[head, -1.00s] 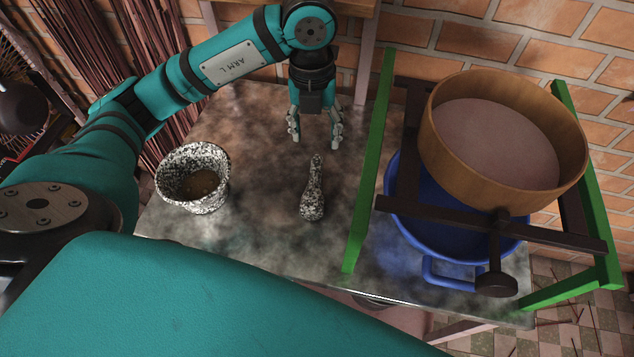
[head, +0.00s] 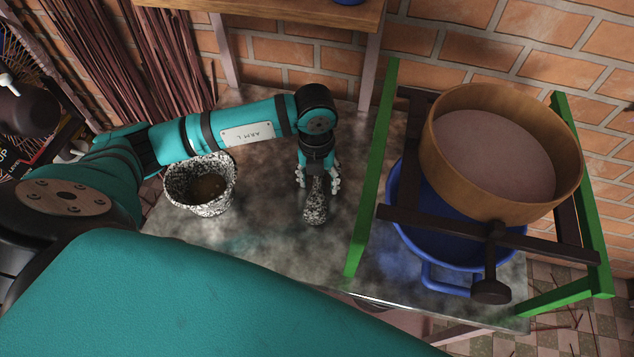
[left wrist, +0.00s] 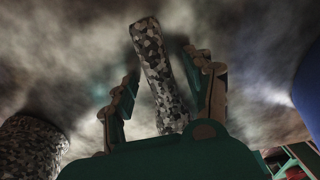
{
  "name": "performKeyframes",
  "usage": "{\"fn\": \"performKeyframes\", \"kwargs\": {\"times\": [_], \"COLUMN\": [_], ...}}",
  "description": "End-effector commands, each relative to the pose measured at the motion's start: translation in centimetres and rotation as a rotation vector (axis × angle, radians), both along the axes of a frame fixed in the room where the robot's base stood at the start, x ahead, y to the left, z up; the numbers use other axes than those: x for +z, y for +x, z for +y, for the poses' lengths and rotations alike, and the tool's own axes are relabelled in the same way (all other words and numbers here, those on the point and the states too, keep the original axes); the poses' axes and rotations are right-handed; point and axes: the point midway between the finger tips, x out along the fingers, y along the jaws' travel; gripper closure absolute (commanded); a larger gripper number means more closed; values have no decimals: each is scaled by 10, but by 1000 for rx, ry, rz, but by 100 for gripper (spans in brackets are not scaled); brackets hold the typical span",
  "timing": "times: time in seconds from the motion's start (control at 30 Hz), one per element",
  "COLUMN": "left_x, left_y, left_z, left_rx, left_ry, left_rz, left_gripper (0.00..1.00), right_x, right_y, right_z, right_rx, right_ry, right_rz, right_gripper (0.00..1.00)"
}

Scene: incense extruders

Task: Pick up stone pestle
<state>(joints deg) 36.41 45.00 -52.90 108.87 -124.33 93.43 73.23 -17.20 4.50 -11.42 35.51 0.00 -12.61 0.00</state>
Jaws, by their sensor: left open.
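The speckled black-and-white stone pestle (head: 315,208) lies on the grey table in the head view. It also shows in the left wrist view (left wrist: 160,75), running between the two fingers. My left gripper (head: 318,184) is open, with its fingers on either side of the pestle's narrow end. In the left wrist view the fingers (left wrist: 168,92) stand apart from the pestle, with a visible gap on each side. The narrow end is partly hidden under my gripper. My right gripper is not in view.
A speckled stone mortar (head: 183,196) with brown contents stands left of the pestle. A green frame (head: 372,170) with a wooden-rimmed sieve (head: 436,165) over a blue basin (head: 405,225) stands to the right.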

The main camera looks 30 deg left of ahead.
Motion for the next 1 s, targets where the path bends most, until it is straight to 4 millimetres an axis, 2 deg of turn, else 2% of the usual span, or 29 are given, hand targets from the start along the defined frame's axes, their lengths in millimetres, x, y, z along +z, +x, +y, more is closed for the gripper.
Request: {"fn": "performKeyframes", "kwargs": {"times": [0.23,0.63,1.0], "left_x": [-2,-2,4], "left_y": [0,0,1], "left_z": [0,0,-1], "left_rx": [0,0,0], "left_ry": [0,0,-2], "left_rz": [0,0,-4], "left_gripper": [46,99,100], "right_x": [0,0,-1], "right_y": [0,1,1], "right_z": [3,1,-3], "right_rx": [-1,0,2], "right_ry": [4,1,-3], "right_rz": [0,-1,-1], "right_gripper": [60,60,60]}}
